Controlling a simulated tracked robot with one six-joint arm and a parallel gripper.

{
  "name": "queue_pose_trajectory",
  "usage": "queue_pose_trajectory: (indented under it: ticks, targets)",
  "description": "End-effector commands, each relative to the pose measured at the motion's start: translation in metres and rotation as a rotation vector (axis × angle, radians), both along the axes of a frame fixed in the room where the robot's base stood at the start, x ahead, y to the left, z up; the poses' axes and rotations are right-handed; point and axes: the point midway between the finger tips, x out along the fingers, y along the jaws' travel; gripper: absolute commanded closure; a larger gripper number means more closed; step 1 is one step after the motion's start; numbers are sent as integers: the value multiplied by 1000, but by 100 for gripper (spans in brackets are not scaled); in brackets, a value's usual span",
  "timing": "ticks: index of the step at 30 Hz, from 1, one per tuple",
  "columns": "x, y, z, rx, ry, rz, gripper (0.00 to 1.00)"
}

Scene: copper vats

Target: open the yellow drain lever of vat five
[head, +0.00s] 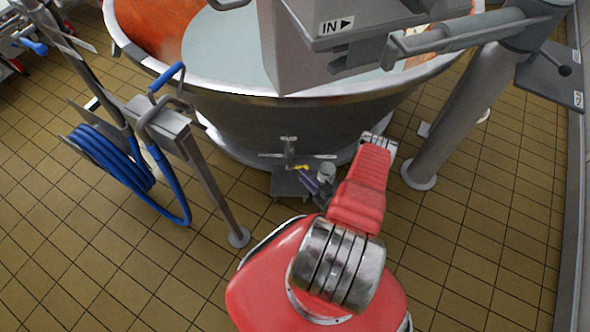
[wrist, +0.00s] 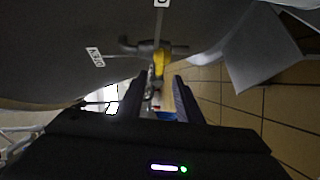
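The vat (head: 300,120) is a large steel-sided tub with an orange copper inside and pale liquid in it. I cannot read its number. Its drain valve (head: 289,148) sits low on the near side, with a small yellow lever (head: 301,167). In the wrist view the yellow lever (wrist: 160,60) hangs from a grey pipe, just beyond my fingertips and roughly centred between them. My gripper (head: 310,183) is beside the lever, below and right of it in the head view. In the wrist view my gripper (wrist: 157,82) is open, with nothing seen between its fingers.
A label (wrist: 95,57) is on the vat wall, left of the lever. A small grey cart (head: 290,184) stands under the valve. A blue hose (head: 115,160) hangs on a stand at left. A thick grey post (head: 455,125) stands at right. Tiled floor lies around.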

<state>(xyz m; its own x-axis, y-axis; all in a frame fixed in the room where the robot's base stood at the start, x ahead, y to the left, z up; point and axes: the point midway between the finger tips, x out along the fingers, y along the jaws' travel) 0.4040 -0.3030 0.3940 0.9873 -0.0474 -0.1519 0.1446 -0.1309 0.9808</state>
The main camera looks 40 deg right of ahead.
Motion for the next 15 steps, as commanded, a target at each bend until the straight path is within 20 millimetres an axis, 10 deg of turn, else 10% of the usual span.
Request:
queue_pose_trajectory:
  ticks: [15]
  targets:
    - [57, -2, -9, 0, 0, 1, 68]
